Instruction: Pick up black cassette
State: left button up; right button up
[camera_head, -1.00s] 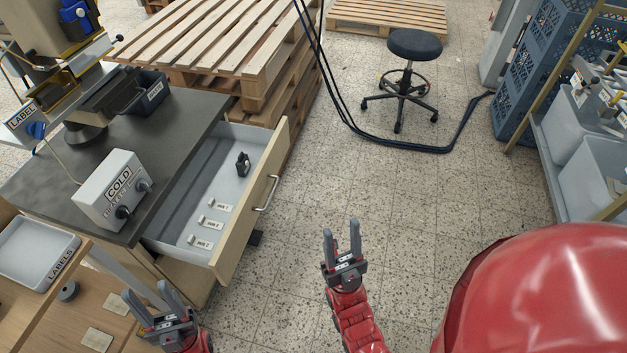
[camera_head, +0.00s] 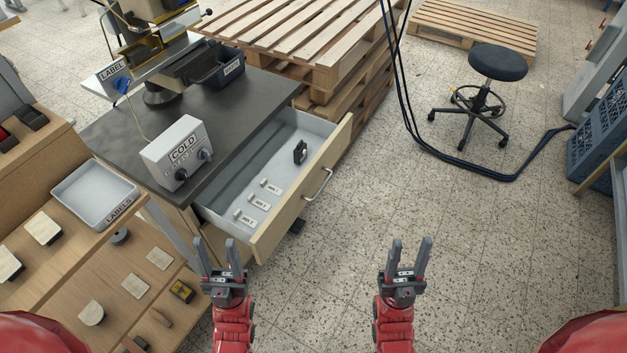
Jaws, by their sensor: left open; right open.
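A small black object (camera_head: 300,152), which looks like the black cassette, stands upright in the open drawer (camera_head: 262,156), towards its far right end. My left gripper (camera_head: 215,244) is open and empty, near the front left corner of the drawer and apart from the black object. My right gripper (camera_head: 411,244) is open and empty over the floor, to the right of the drawer and nearer to me.
The drawer also holds several small labelled pieces (camera_head: 258,203). A COLD control box (camera_head: 176,153) sits on the dark worktop (camera_head: 236,112) behind. Wooden shelves (camera_head: 135,262) with a LABELS tray (camera_head: 88,191) stand at left. Floor (camera_head: 470,230) at right is clear up to a stool (camera_head: 497,64).

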aim_at(299, 157)
jog(key=i+l+u, duration=0.1)
jog(key=u, duration=0.4)
jog(key=l+u, duration=0.35)
jog(key=u, duration=0.15)
jog(key=l+u, duration=0.3)
jog(key=u, duration=0.15)
jog(key=l+u, duration=0.25)
jog(key=l, duration=0.8)
jog(key=k+l+u, duration=0.1)
jog(key=l+u, duration=0.15)
jog(key=l, duration=0.75)
jog(key=i+l, duration=0.25)
